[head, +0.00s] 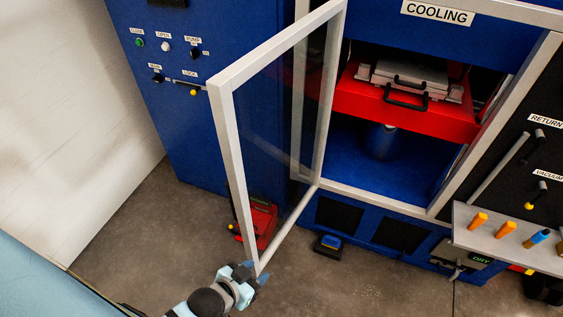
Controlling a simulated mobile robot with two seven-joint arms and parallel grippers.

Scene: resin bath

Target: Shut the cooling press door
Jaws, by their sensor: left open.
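The cooling press door (222,115) is a grey metal frame with a clear pane. It stands swung open, hinged on the left side of the press opening. The cooling press (436,12) is blue, with a red platen (430,117) inside that bears a metal mould with black handles. My left gripper (254,272) is open at the lower free corner of the door. It overlaps the bottom of the frame in the picture; I cannot tell whether it touches. My right gripper is not in view.
A control panel with buttons (166,46) is left of the door. A red object (262,222) shows through the pane near the floor. A grey shelf (468,237) with orange-handled tools juts out at right. The concrete floor (370,285) is mostly clear in front.

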